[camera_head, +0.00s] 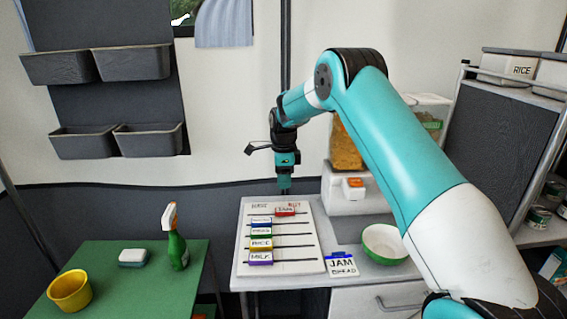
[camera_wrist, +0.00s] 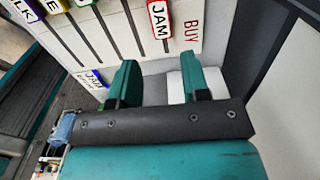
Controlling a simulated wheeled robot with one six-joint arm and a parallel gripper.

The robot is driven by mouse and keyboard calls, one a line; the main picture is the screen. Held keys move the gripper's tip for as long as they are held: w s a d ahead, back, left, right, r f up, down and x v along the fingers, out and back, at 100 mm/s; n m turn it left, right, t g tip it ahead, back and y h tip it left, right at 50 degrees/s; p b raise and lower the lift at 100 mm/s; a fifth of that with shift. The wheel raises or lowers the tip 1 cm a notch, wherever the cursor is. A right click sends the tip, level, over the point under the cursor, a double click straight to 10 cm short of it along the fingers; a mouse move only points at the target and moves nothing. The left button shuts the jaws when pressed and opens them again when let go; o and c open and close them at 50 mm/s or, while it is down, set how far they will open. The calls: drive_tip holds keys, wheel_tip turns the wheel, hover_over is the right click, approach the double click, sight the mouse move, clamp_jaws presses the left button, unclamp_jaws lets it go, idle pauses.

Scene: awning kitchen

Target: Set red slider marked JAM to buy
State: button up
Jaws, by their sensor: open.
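The red slider marked JAM (camera_head: 285,211) sits on the top track of the white board (camera_head: 309,262), near the red BUY label and right of the other sliders. It also shows at the top of the wrist view (camera_wrist: 160,22), beside the red BUY lettering (camera_wrist: 193,28), with some bare track beyond it. My gripper (camera_head: 284,184) is above the far edge of the board, apart from the slider. In the wrist view its two teal fingers (camera_wrist: 157,80) are spread and empty, with the slider beyond them.
Blue, green, yellow and purple sliders (camera_head: 261,258) sit at the board's left. A JAM and BREAD card (camera_head: 342,267) and green bowl (camera_head: 383,243) lie to its right. A dispenser (camera_head: 357,190) stands behind. A green table (camera_head: 115,300) holds a spray bottle, sponge and yellow pot.

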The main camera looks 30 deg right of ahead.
wheel_tip(320, 180, up, 6)
drive_tip(key=shift+r, duration=0.25)
